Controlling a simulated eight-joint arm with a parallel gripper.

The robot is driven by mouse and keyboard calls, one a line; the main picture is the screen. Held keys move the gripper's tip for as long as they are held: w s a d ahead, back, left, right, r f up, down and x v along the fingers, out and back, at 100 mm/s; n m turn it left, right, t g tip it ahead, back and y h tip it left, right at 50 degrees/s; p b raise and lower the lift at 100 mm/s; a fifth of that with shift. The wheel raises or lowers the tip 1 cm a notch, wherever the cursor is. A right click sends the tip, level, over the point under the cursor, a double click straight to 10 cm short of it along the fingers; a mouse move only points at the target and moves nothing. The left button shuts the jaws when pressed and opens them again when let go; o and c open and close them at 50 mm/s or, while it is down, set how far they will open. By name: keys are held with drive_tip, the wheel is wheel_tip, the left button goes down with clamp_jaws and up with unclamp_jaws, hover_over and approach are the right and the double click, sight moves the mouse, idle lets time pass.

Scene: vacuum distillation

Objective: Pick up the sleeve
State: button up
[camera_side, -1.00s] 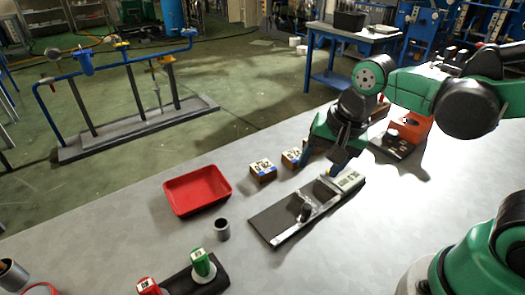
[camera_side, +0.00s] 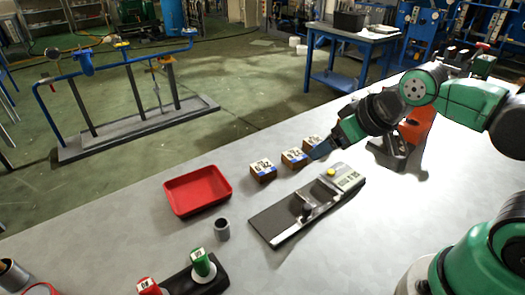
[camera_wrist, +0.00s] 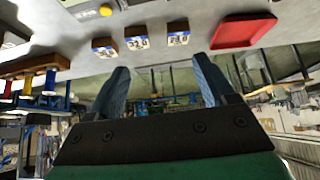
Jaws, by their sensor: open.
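The sleeve appears to be the short grey hollow cylinder (camera_side: 222,229), standing upright on the table in the side view, in front of the red tray and left of the dark board. It does not show clearly in the wrist view. My gripper (camera_side: 320,149) is well to the right of and behind the sleeve, beside the small labelled boxes. In the wrist view my gripper (camera_wrist: 160,65) has its two blue fingers wide apart with nothing between them.
A red tray (camera_side: 198,190) and small labelled boxes (camera_side: 263,170) are on the table. A dark board (camera_side: 285,218) with an upright lever and a yellow knob (camera_side: 331,172) lies in front of my gripper. A black holder with green (camera_side: 202,262) and red-topped pieces is at the front.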

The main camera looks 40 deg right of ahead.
drive_tip(key=shift+a, duration=0.1)
drive_tip(key=n+g, duration=0.2)
drive_tip(key=g, duration=0.4)
hover_over(221, 223)
drive_tip(key=f, duration=0.7)
drive_tip(key=shift+s+d+f, duration=0.1)
drive_tip(key=shift+s+d, duration=0.2)
drive_tip(key=shift+a+f, duration=0.3)
drive_tip(key=shift+f, duration=0.3)
drive_tip(key=shift+w+f, duration=0.15)
drive_tip(key=shift+f, duration=1.1)
drive_tip(key=shift+w+f, duration=0.15)
drive_tip(key=shift+f, duration=1.05)
clamp_jaws()
